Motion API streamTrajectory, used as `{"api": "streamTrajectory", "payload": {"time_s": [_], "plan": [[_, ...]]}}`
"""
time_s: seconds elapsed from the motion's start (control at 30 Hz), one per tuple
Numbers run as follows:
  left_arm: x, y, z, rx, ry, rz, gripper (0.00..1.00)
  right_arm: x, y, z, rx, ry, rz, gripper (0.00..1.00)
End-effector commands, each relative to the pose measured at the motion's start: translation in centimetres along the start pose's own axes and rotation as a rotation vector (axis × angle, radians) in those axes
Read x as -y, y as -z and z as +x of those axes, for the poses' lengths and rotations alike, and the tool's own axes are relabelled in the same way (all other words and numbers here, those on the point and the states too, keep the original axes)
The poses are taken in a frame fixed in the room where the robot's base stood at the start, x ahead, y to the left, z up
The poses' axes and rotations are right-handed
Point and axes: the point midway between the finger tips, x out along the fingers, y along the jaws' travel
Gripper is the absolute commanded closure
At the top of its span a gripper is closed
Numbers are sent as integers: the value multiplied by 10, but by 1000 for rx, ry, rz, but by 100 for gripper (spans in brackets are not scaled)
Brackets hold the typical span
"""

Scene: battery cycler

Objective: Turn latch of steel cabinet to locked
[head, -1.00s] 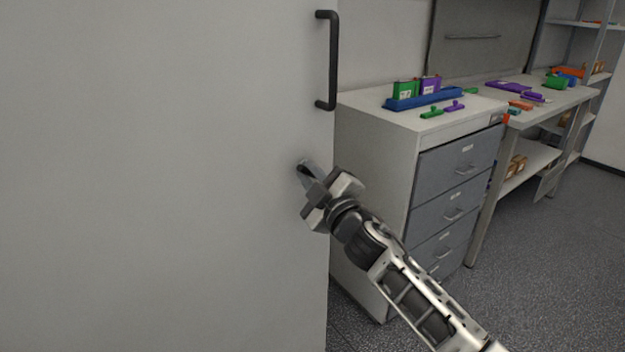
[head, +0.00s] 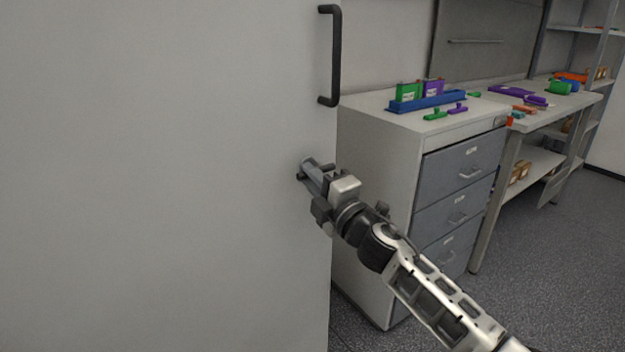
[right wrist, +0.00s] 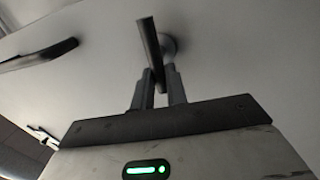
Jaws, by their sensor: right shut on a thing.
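The steel cabinet (head: 160,180) is a large light grey door face filling the left of the head view. Its latch (right wrist: 149,42) is a dark lever on a round pivot, seen in the right wrist view. The lever's end lies between the two fingers of my right gripper (right wrist: 159,82), which is shut on it. In the head view my right gripper (head: 313,172) is at the door's right edge, below the black handle, and hides most of the latch. My left gripper is not in view.
The black door handle (head: 336,55) stands out above my right gripper. A grey drawer unit (head: 380,170) stands close on the right, with a blue holder (head: 428,102) and small green and purple items on top. A workbench (head: 560,110) is beyond. Floor at right is clear.

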Motion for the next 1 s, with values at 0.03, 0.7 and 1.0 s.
{"api": "streamTrajectory", "payload": {"time_s": [0.03,0.7,1.0], "plan": [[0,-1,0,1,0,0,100,1,0,0,-2,1,-10,100],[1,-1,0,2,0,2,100,1,0,0,-3,1,-14,64],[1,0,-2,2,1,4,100,1,-1,-16,-1,2,-13,64]]}}
